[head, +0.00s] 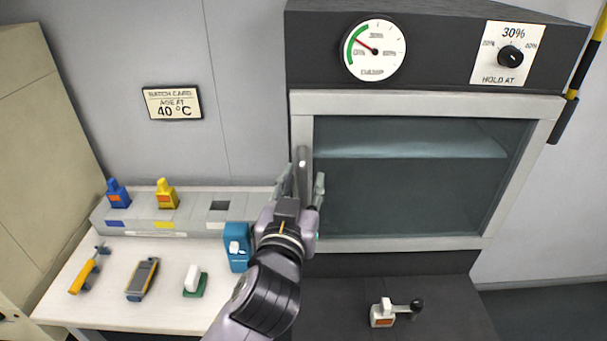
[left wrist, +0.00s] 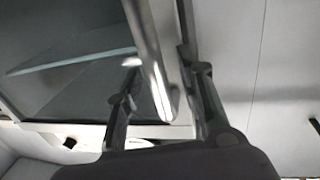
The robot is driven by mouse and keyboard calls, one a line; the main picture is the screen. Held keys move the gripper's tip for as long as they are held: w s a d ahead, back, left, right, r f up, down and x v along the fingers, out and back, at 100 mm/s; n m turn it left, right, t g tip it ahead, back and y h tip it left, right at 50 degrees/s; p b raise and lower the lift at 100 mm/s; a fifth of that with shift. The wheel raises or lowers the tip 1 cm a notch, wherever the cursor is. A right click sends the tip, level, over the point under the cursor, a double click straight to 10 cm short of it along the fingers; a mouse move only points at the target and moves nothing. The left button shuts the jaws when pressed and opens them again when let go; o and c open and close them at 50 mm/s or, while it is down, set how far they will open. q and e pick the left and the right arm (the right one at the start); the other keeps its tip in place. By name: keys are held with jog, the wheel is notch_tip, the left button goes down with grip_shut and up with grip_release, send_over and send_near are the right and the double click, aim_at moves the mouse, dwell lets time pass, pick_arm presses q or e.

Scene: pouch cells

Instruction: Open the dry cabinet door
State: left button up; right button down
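The dry cabinet (head: 430,45) stands on the right in the head view. Its door (head: 420,185) has a pale frame and a dark glass pane, and it looks closed. A vertical metal bar handle (head: 303,160) is on the door's left side. My left gripper (head: 302,182) is at the handle's lower part, with its fingers spread on either side. In the left wrist view the handle (left wrist: 152,65) runs between the two fingers of the left gripper (left wrist: 160,65), with gaps visible. My right gripper is not in view.
A white bench on the left holds a grey rack (head: 190,225) with a blue piece (head: 118,195) and a yellow piece (head: 166,195), plus tools in front. A blue device (head: 236,245) stands close to my left arm. A small lever-like item (head: 384,314) sits on the dark surface below the door.

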pick_arm(q)
jog(key=shift+s, duration=0.15)
jog(key=shift+c, duration=0.2)
grip_shut()
dwell(0.6)
